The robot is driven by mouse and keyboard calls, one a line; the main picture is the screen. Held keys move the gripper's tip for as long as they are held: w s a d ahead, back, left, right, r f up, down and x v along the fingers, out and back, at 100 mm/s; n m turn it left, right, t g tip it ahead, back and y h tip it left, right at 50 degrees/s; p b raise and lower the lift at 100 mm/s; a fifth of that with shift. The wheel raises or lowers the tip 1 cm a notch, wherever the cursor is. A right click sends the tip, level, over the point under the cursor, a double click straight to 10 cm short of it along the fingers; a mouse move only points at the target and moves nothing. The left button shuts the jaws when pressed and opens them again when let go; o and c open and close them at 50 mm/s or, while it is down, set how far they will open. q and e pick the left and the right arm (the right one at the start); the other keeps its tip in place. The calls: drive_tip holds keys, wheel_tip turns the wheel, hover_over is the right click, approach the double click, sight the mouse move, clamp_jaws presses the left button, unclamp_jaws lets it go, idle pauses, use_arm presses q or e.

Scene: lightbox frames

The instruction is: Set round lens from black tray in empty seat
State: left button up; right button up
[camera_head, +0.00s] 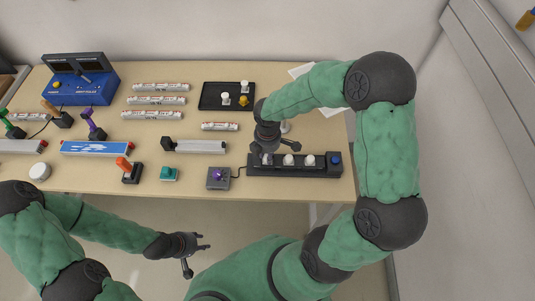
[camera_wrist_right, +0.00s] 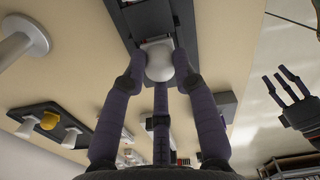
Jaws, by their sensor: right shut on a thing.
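The black tray (camera_head: 212,92) lies at the back middle of the table and holds two white lenses (camera_head: 225,98) and a yellow one (camera_head: 243,101). The long black seat strip (camera_head: 300,172) lies at the front right edge, with white lenses (camera_head: 289,160) standing in it and a blue piece (camera_head: 335,160) at its right end. My right gripper (camera_head: 267,150) is over the strip's left part. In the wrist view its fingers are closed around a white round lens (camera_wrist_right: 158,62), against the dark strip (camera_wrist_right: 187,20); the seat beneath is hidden. My left gripper (camera_head: 197,245) is open and empty, off the table's front edge.
A white round-topped piece (camera_wrist_right: 20,40) stands on the table near the strip, partly behind my right arm in the head view. Several light bars (camera_head: 158,100) lie left.

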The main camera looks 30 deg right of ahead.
drive_tip(key=shift+f, duration=0.1)
drive_tip(key=o, duration=0.4)
drive_tip(key=shift+f, duration=0.1)
drive_tip(key=o, duration=0.5)
drive_tip(key=shift+c, duration=0.2)
drive_tip(key=shift+r, duration=0.3)
wheel_tip(320, 180, up, 12)
drive_tip(key=p, duration=0.2)
drive_tip(key=shift+p, duration=0.4)
drive_tip(key=shift+s+f, duration=0.1)
drive_tip(key=shift+f, duration=0.05)
